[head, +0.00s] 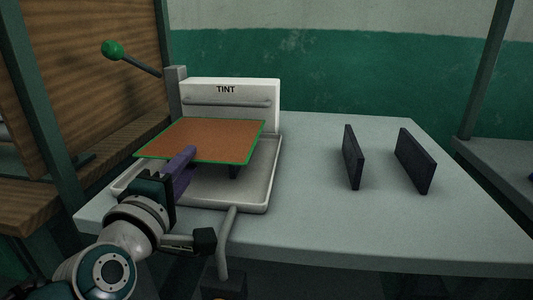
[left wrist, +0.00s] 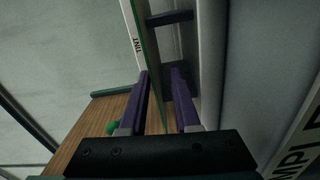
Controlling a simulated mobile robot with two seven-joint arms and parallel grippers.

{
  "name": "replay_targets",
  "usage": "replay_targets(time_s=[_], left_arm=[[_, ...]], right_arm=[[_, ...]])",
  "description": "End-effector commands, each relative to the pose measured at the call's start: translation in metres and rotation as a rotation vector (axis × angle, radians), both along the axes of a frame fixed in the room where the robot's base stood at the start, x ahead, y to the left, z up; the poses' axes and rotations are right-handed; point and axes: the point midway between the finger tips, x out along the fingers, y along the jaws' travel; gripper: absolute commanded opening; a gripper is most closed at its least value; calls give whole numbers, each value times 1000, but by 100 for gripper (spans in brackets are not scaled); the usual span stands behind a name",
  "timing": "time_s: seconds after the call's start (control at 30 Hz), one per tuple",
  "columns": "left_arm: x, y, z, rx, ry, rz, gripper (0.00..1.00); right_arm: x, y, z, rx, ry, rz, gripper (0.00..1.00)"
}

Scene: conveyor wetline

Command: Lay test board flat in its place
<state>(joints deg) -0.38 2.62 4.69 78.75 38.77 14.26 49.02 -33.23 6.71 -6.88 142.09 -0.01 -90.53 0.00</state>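The test board (head: 205,139) is a flat brown sheet with a green edge. It lies level above the pale tray (head: 250,198) of the white machine marked TINT (head: 230,99). A dark support (head: 235,172) shows beneath it. My left gripper (head: 184,160) is at the board's front left edge. In the left wrist view its two purple fingers (left wrist: 160,95) stand apart, with the green-edged board (left wrist: 153,75) edge-on between them and a gap beside it. My right gripper is not in view.
Two dark upright plates (head: 353,157) (head: 414,160) stand on the right of the grey table (head: 310,215). A lever with a green knob (head: 112,50) rises at the machine's left. A wooden panel and post flank the left. The table between tray and plates is clear.

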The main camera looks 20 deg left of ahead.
Motion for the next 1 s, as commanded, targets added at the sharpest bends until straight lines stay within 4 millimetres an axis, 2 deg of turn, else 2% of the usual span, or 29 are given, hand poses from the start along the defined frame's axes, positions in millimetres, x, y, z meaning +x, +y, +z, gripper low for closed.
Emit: replay_targets(time_s=[0.13, 0.5, 1.0], left_arm=[[0, 0, -8, 0, 0, 0, 30], [-2, 0, -8, 0, 3, -1, 30], [-33, -8, -8, 1, 5, -2, 30]], right_arm=[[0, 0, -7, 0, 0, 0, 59], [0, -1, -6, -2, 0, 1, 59], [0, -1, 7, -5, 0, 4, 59]])
